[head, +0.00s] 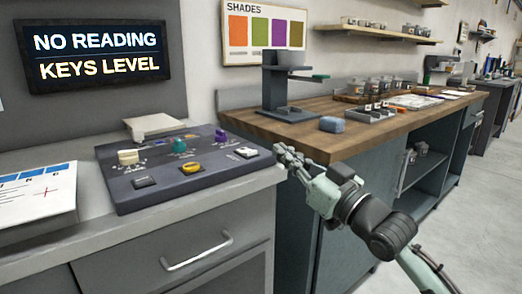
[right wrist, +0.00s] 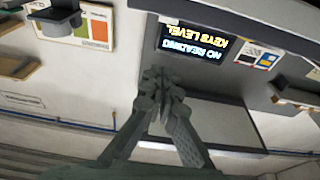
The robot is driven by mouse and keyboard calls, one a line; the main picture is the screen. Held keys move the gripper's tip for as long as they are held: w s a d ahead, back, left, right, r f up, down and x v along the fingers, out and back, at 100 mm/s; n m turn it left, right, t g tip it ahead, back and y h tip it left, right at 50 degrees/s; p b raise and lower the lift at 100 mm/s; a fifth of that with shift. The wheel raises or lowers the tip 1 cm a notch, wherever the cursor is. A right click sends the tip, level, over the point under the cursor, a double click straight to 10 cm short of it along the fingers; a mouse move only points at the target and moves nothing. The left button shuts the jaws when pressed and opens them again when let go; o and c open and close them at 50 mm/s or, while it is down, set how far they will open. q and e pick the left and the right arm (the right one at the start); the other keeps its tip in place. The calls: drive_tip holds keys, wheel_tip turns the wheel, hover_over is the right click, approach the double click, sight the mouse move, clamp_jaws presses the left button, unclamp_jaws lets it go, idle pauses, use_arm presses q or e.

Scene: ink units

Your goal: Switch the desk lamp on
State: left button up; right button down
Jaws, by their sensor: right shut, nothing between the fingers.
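I cannot make out a desk lamp for certain in either view. A dark control panel (head: 190,195) lies on the grey counter in the head view. It carries a cream knob (head: 128,157), a green knob (head: 180,146), a purple knob (head: 221,135), a yellow knob (head: 192,168), a dark switch (head: 144,182) and a white-topped switch (head: 246,152). My right gripper (head: 281,152) is shut and empty, just right of the panel, near the white-topped switch; contact cannot be told. Its fingers also show in the right wrist view (right wrist: 161,75). My left gripper is out of view.
A dark sign (head: 92,56) reads "NO READING KEYS LEVEL". A dark stand (head: 275,85) and a blue-grey block (head: 332,124) stand on the wooden bench (head: 312,137). A white printed sheet (head: 35,195) lies left of the panel. A drawer handle (head: 198,252) sticks out below the counter.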

wheel_tip(320, 180, up, 2)
drive_tip(key=p, duration=0.1)
hover_over(257, 159)
drive_tip(key=shift+w+a, duration=0.3)
drive_tip(key=shift+w, duration=0.1)
drive_tip(key=f, duration=0.3)
drive_tip(key=shift+s+d, duration=0.25)
drive_tip(key=shift+s+f, duration=0.1)
drive_tip(key=shift+f, duration=0.4)
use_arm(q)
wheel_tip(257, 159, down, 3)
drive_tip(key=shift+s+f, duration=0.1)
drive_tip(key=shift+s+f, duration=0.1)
use_arm(e)
drive_tip(key=shift+f, duration=0.1)
